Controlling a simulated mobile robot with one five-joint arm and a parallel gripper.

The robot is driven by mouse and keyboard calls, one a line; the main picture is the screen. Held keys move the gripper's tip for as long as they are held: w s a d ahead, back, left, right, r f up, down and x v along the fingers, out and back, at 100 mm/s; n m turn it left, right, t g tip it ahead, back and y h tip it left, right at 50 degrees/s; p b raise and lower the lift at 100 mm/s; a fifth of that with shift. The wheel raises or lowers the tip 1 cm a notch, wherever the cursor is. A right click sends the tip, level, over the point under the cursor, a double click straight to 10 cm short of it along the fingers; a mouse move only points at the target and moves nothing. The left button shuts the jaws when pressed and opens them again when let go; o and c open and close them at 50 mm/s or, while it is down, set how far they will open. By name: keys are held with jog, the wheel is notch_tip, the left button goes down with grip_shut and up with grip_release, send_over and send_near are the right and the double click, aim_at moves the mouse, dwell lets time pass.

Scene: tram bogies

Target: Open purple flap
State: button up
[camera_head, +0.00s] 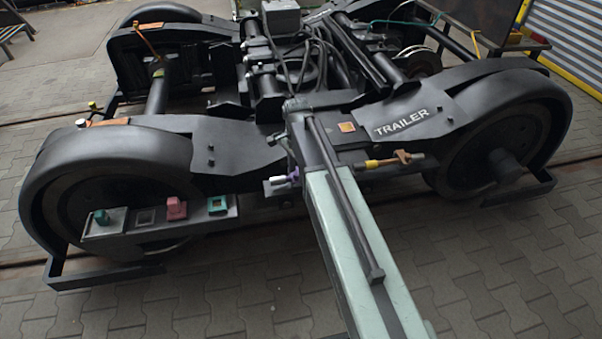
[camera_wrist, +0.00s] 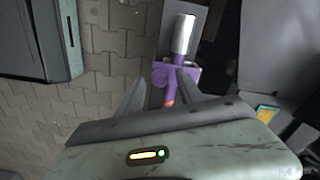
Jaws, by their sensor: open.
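The purple flap (camera_wrist: 174,76) is in the upper middle of the wrist view, with a silver cylinder (camera_wrist: 183,34) beyond it and an orange-red band nearer me. In the head view only a small purple part (camera_head: 294,174) shows beside my arm, on the near side of the bogie; my arm covers the rest. My gripper (camera_wrist: 162,76) is open, with its two grey fingers apart. The purple piece appears between and just beyond the fingertips, nearer the right finger. Whether a finger touches it I cannot tell. In the head view the fingers are hidden.
A brass-coloured handle (camera_head: 388,160) sticks out right of my arm. The black bogie frame lies close behind; paved floor in front is clear.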

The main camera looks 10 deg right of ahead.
grip_shut()
dwell(1.3)
